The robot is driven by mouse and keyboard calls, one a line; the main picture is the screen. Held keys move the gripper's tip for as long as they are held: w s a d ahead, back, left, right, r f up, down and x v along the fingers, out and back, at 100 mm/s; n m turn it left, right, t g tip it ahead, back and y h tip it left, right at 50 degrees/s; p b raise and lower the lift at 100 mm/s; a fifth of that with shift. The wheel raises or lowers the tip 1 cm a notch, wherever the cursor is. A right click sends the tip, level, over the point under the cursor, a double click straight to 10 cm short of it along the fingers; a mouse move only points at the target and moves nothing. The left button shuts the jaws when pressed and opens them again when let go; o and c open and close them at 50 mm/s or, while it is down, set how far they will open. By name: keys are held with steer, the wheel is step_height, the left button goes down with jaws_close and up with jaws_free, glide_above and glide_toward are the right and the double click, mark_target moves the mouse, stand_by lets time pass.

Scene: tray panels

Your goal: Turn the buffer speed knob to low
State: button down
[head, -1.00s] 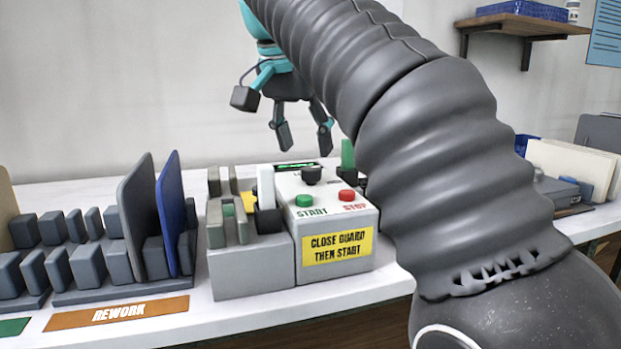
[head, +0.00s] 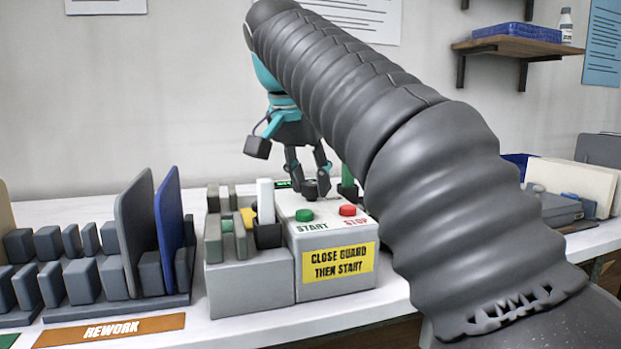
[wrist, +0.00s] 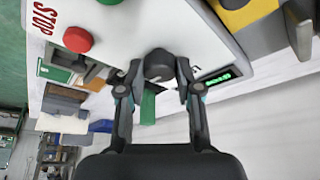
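The speed knob (head: 310,188) is a dark round knob on top of the grey control box (head: 340,225), behind the green START and red STOP buttons. It also shows in the wrist view (wrist: 159,65). My gripper (head: 311,182) points down at it, one finger on each side. In the wrist view my gripper (wrist: 159,74) is open, with small gaps seeming to remain between fingertips and knob. Contact is hard to judge. The knob's pointer and speed markings cannot be made out.
The red STOP button (wrist: 77,39) and a green display (wrist: 217,77) are near the knob. A green upright piece (head: 347,178) stands behind the box. A fixture with grey blocks (head: 250,280) adjoins it on the left. Racked panels (head: 135,235) stand further left.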

steer(key=shift+n, duration=0.3)
steer(key=n+y+p, duration=0.1)
steer(key=n, duration=0.1)
steer(key=n+y+p, duration=0.1)
steer(key=n, duration=0.1)
steer(key=shift+d+r+n+t+p, duration=0.15)
steer(key=shift+n+t+p, duration=0.15)
steer(key=shift+p, duration=0.1)
steer(key=n+y+p, duration=0.1)
steer(key=n+p, duration=0.1)
steer(key=n, duration=0.2)
steer(key=shift+d+n+y+p, duration=0.1)
steer(key=shift+n+y+p, duration=0.2)
steer(key=shift+y+p, duration=0.1)
steer(key=n+g+y+p, duration=0.1)
steer(key=n+p, duration=0.1)
steer(key=n, duration=0.2)
steer(key=shift+w, duration=0.1)
steer(key=shift+n+g+y+p, duration=0.5)
steer(key=shift+n+y+p, duration=0.3)
steer(key=shift+n, duration=1.2)
steer(key=c, duration=0.8)
jaws_free()
